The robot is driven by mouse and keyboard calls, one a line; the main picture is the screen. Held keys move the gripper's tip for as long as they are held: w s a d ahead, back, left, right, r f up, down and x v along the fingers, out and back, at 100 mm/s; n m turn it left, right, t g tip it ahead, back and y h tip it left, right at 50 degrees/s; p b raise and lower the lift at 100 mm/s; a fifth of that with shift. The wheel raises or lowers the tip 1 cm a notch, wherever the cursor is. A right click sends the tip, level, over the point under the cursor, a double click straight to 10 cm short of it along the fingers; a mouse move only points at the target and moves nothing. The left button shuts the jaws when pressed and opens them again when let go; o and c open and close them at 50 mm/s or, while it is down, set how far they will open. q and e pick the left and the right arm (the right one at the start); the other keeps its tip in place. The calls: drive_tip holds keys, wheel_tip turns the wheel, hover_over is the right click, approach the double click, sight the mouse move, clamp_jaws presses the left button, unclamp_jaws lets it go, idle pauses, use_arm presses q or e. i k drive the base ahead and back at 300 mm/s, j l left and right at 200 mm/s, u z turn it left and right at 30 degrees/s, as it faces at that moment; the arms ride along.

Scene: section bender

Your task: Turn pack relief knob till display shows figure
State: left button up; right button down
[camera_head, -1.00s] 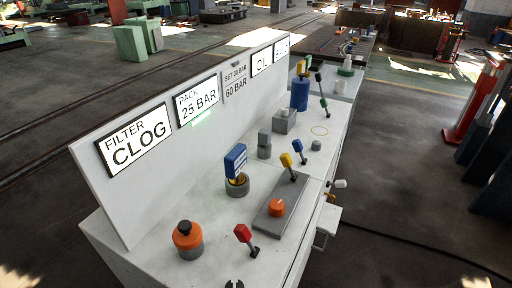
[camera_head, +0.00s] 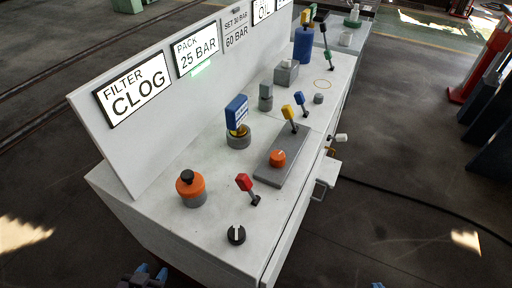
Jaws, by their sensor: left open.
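The pack display (camera_head: 196,48) on the upright white panel reads "PACK 25 BAR". A sign to its right (camera_head: 236,30) reads "SET 30 BAR" over "60 BAR". Several knobs stand on the white desk top: an orange knob (camera_head: 277,158) on a grey plate, a black knob with a white pointer line (camera_head: 236,235) at the near end, and an orange knob with a black top (camera_head: 190,188). I cannot tell which is the pack relief knob. My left gripper (camera_head: 151,272) is open and empty at the bottom edge, off the desk's near end. Only a blue sliver of my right gripper (camera_head: 378,285) shows.
A red-headed lever (camera_head: 247,188), a yellow-headed lever (camera_head: 289,117) and a blue tag (camera_head: 236,112) over a grey ring stand up from the desk. A display (camera_head: 133,85) reads "FILTER CLOG".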

sight(277, 159)
drive_tip(key=k+l+u, duration=0.25)
drive_tip(key=l, duration=0.3)
drive_tip(key=k+l+u, duration=0.25)
drive_tip(key=l, duration=0.3)
drive_tip(key=k+l+u, duration=0.25)
drive_tip(key=k+l, duration=0.1)
drive_tip(key=l, duration=0.1)
